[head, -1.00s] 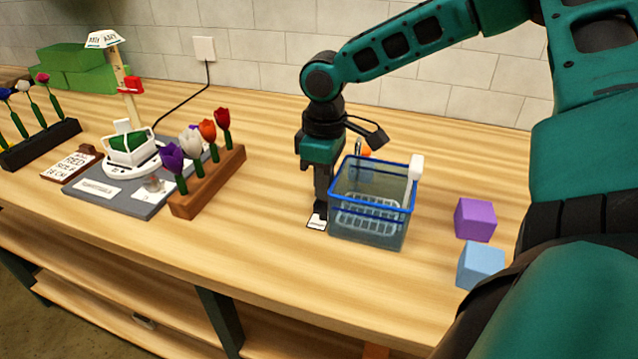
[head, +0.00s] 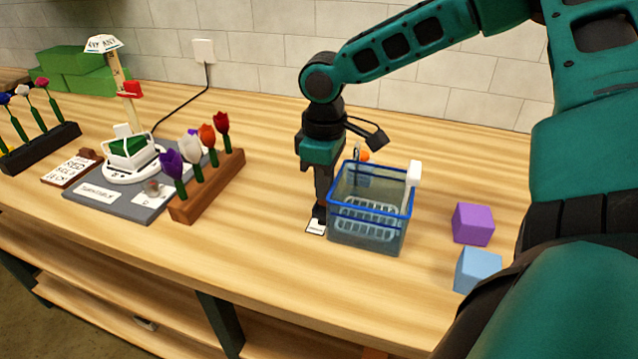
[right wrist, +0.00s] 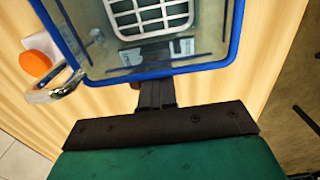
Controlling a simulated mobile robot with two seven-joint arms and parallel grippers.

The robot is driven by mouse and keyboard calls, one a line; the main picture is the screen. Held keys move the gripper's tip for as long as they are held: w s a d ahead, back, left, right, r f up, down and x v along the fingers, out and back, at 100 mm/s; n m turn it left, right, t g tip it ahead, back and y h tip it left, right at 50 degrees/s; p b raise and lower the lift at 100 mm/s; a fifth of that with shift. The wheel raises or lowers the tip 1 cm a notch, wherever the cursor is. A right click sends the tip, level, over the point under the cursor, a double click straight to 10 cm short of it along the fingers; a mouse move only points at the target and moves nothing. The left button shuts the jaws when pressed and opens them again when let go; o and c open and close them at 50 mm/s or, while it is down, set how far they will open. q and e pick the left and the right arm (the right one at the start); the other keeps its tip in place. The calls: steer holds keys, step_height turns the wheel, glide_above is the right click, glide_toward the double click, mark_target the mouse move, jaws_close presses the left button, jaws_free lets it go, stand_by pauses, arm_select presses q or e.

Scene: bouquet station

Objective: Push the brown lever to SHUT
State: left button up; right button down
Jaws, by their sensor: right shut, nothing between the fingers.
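A clear basin (head: 395,239) with a blue rim stands on the counter, a white rack inside it. My right gripper (head: 319,214) points down at the basin's left side, fingers shut and empty. A small white label (head: 316,227) lies at the fingertips; its writing is too small to read. In the right wrist view the shut fingers (right wrist: 156,93) are beside the basin's blue rim (right wrist: 190,67). A small brown bit (right wrist: 135,85) shows just left of the fingers; it may be the lever, mostly hidden. I cannot tell its position. My left gripper is out of view.
A metal spout (right wrist: 62,88) and an orange part (right wrist: 35,62) stand by the basin. A purple cube (head: 473,224) and a blue cube (head: 478,270) are to its right. A wooden flower rack (head: 213,190) stands left. The counter between rack and gripper is clear.

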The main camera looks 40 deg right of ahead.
steer(key=shift+w+r+p, duration=0.1)
steer(key=shift+r+p, duration=1.8)
steer(key=shift+r, duration=1.05)
steer(key=shift+a, duration=0.1)
